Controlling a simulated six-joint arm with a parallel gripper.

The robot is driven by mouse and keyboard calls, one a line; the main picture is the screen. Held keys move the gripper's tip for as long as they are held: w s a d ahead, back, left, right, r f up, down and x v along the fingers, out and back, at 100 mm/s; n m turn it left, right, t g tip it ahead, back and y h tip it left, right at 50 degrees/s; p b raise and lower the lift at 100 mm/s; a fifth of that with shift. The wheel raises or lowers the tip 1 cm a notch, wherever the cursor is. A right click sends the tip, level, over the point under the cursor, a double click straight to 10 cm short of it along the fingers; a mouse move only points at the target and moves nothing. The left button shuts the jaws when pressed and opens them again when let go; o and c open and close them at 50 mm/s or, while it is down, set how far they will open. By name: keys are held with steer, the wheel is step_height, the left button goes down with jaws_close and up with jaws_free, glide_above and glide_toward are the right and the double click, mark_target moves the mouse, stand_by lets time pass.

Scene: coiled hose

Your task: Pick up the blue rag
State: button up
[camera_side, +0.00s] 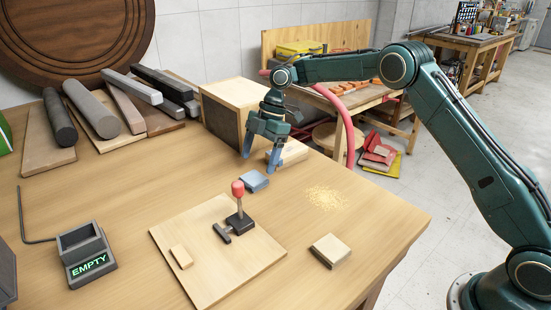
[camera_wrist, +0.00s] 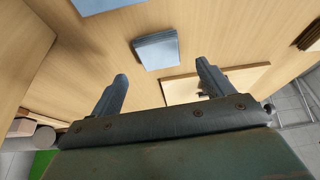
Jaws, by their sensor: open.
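The blue rag (camera_side: 253,181) lies folded flat on the wooden table, just behind the red-knobbed lever. In the wrist view the folded blue rag (camera_wrist: 157,50) shows just beyond the fingertips, between their lines. My gripper (camera_side: 261,158) is open and empty, pointing down above the table near the rag. Its two fingers (camera_wrist: 162,70) are spread apart in the wrist view. A second light blue patch is cut off at the top of the wrist view; I cannot tell what it is.
A red-knobbed lever (camera_side: 238,188) stands on a pale board (camera_side: 200,270) in front of the rag. A wooden box (camera_side: 222,112) stands behind, left of my gripper. Sawdust (camera_side: 326,197) and a small block (camera_side: 331,250) lie to the right. Bare table surrounds the rag.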

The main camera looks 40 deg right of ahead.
mark_target(252, 178)
steer(key=shift+x, duration=2.55)
steer(key=c, duration=1.1)
